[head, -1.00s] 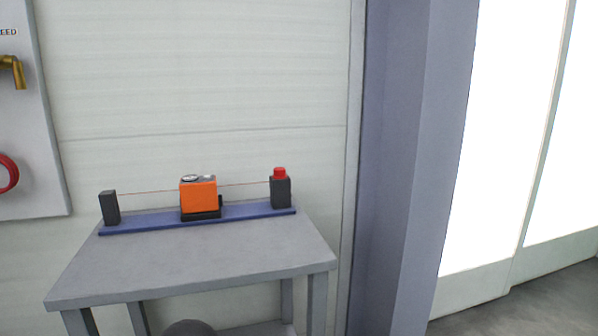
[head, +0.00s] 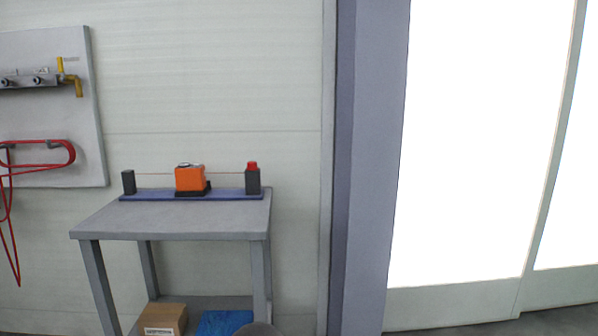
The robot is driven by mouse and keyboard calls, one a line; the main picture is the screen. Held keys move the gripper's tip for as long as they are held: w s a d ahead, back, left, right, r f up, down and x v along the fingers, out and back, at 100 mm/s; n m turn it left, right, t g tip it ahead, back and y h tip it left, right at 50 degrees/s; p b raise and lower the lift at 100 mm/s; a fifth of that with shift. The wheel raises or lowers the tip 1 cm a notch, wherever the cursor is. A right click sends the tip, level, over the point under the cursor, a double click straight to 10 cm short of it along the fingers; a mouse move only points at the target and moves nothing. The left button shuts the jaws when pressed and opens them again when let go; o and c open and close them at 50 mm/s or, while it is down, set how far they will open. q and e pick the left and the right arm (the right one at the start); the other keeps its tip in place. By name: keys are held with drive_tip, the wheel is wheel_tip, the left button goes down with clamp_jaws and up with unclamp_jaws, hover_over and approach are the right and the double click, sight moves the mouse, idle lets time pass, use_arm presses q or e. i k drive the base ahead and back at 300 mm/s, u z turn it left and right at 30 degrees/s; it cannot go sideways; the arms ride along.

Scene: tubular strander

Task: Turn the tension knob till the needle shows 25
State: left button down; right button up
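The orange tension meter (head: 190,179) stands on a blue rail (head: 223,194) at the back of a grey table. A small round dial shows on its top, seen too flat and small to read the needle. A thin wire runs from a dark post (head: 129,182) on the left, past the meter, to a dark post (head: 252,182) on the right. A red knob (head: 252,166) sits on top of the right post. Neither of my grippers is in view.
The grey table (head: 165,224) has a bare front top. A cardboard box (head: 163,319) and a blue item (head: 224,323) lie on its lower shelf. A wall panel (head: 90,110) with red hose is at left, a grey-blue column (head: 372,170) at right.

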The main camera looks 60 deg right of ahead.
sight(252, 166)
drive_tip(key=z, duration=0.05)
drive_tip(key=k, duration=0.65)
drive_tip(key=z, duration=0.6)
drive_tip(key=i, duration=0.85)
drive_tip(key=z, duration=0.1)
